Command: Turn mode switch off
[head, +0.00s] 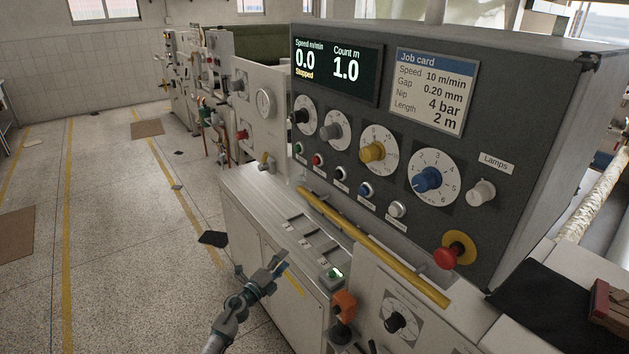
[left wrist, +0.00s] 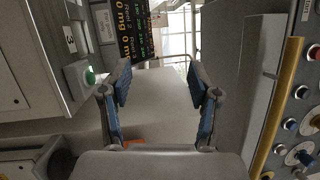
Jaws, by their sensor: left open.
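The dark control panel (head: 330,185) carries a row of dials: a black knob (head: 299,116), a grey knob (head: 331,131), a yellow knob (head: 372,152) and a blue knob (head: 427,180). A further black knob (head: 396,322) sits on a lower white plate. The small dial labels are unreadable, so I cannot tell which is the mode switch. The panel display (head: 334,67) reads "Stopped". My left gripper (head: 279,266) is left of the lower cabinet, apart from the dials. In the left wrist view its fingers (left wrist: 159,80) are spread and empty. My right gripper is out of view.
A yellow bar (head: 370,245) runs along the panel's front. A red stop button (head: 446,259) and a grey Lamps knob (head: 481,192) are at right. A lit green button (head: 335,273) and an orange part (head: 344,305) are near my gripper. The floor at left is mostly open.

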